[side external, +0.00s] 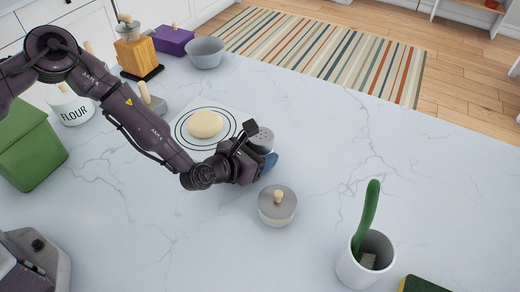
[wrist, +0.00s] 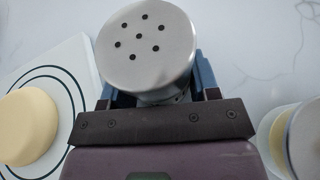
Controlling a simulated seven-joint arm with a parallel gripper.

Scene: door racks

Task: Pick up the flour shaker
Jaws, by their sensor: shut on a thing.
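The flour shaker (wrist: 147,48) has a grey metal top with several dark holes and fills the upper middle of the wrist view.
A white mat with dark rings (side external: 181,130) holds a round of dough (side external: 205,124) to the left. A lidded pot (side external: 277,207) stands close in front. A white cup (side external: 352,270) with a green-handled tool is at the front right.

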